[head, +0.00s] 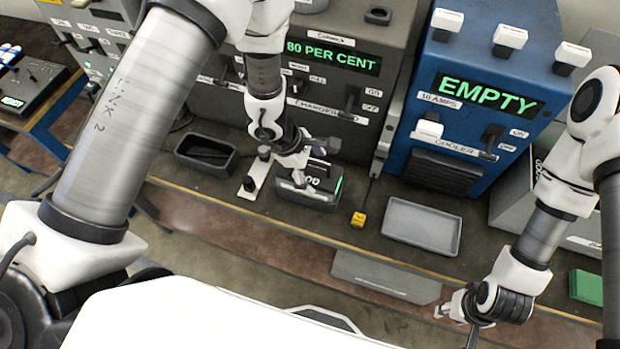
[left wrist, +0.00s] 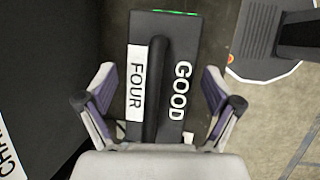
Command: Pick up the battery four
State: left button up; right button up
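Battery four (head: 322,199) is a dark box with a handle, on the bench in front of the charger. In the left wrist view, battery four (left wrist: 187,50) shows the labels "FOUR" and "GOOD" and a green strip at its far end. My left gripper (head: 298,180) is over the battery and partly hides it. In the left wrist view, the left gripper (left wrist: 158,105) has one finger on each side of the battery, with gaps showing. My right gripper (head: 447,311) is low at the right, away from the battery; its fingers are too small to judge.
The grey charger (head: 340,100) reads "80 PER CENT"; the blue cooler (head: 470,70) reads "EMPTY". A black bin (head: 190,162) is left of the battery. A yellow block (head: 358,219) and an empty grey tray (head: 421,247) are to its right. A green block (head: 586,287) lies far right.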

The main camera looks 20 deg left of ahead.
pick_arm(q)
jog(key=shift+s+a, duration=0.1)
jog(key=shift+a, duration=0.05)
jog(key=c, duration=1.1)
jog(key=shift+c, duration=1)
notch_tip(320, 180, up, 10)
jog(key=p, duration=0.5)
jog(key=shift+f+p, duration=0.2)
jog(key=shift+p, duration=0.2)
jog(key=shift+w+r, duration=0.2)
jog(key=shift+r, duration=0.1)
jog(key=shift+f, duration=0.1)
